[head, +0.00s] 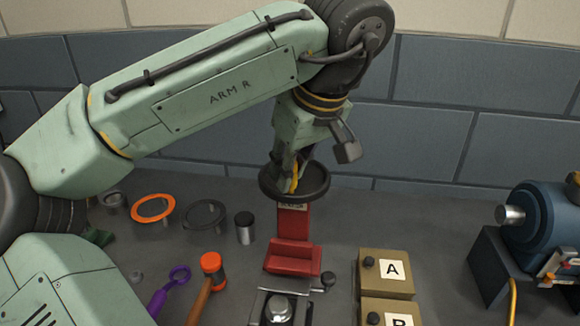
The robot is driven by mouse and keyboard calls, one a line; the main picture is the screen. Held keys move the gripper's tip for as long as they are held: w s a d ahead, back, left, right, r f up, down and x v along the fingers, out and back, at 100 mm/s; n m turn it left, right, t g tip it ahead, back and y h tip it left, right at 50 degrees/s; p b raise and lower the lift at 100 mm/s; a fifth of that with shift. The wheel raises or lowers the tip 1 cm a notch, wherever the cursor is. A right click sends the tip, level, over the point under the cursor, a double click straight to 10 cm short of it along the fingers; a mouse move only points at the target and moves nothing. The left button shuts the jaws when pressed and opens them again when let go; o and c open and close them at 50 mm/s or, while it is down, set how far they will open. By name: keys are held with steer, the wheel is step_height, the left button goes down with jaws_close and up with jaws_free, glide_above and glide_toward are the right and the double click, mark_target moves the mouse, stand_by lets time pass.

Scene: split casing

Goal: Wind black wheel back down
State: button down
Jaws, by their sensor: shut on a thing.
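The black wheel (318,191) lies roughly level on top of a red stand (294,257) in the middle of the bench. My gripper (294,180) reaches down from above into the wheel and is shut on it. The fingertips are partly hidden, so I cannot tell exactly which part of the wheel they grip. Below the red stand, a grey metal block with a round, shiny top (279,308) shows at the bottom edge of the view, partly cut off.
Boxes marked A (386,280) and B (388,313) stand right of the stand. An orange-headed hammer (212,268), purple tool (160,300), orange ring (152,208), dark ring (205,215) and dark cylinder (245,228) lie left. A blue motor (545,222) stands far right.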

steer(key=c, duration=1.5)
jaws_free()
steer(key=shift+o, duration=0.2)
steer(key=shift+r, duration=0.15)
steer(key=s+d, duration=0.7)
steer(key=s, duration=0.3)
steer(key=shift+s+r, duration=0.15)
steer(key=shift+r, duration=0.3)
